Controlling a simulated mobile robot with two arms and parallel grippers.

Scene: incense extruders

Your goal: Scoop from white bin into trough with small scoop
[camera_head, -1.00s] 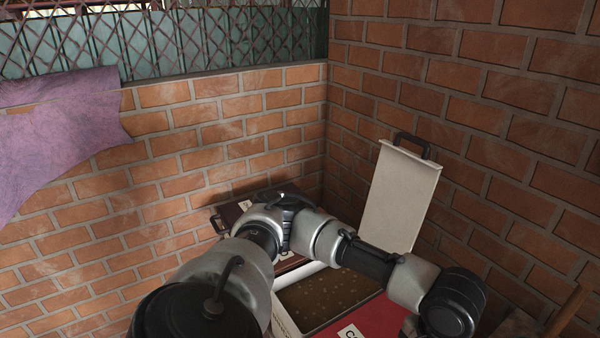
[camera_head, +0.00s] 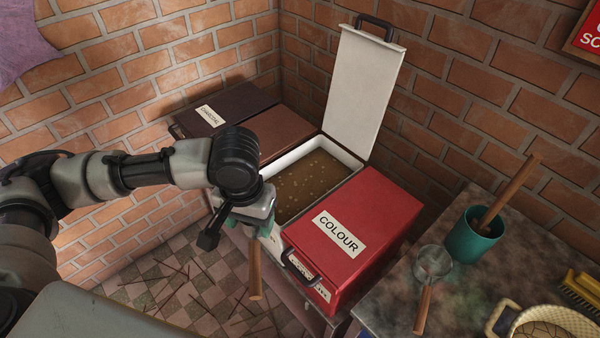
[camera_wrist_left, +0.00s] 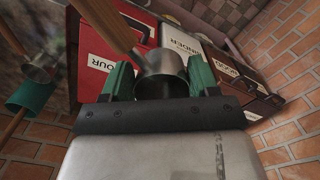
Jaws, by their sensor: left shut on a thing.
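My left gripper (camera_head: 262,218) is shut on a scoop, which has a wooden handle (camera_head: 255,270) hanging down in the head view. In the left wrist view its metal cup (camera_wrist_left: 162,75) sits between my green fingertips. The gripper is at the front left of the open white bin (camera_head: 283,163), whose brown powder (camera_head: 308,180) with paler bits shows in the head view. The bin's white lid (camera_head: 365,85) stands raised. I cannot make out the inside of the scoop's cup. I see no trough, and my right gripper is not in view.
A red COLOUR bin (camera_head: 372,215) stands right of the white bin, and closed dark bins (camera_head: 225,108) stand left. On the stone table (camera_head: 395,290) are another metal scoop (camera_head: 433,262), a green cup (camera_head: 474,240), a brush (camera_head: 582,292) and a basket (camera_head: 550,325). Brick walls close off the back.

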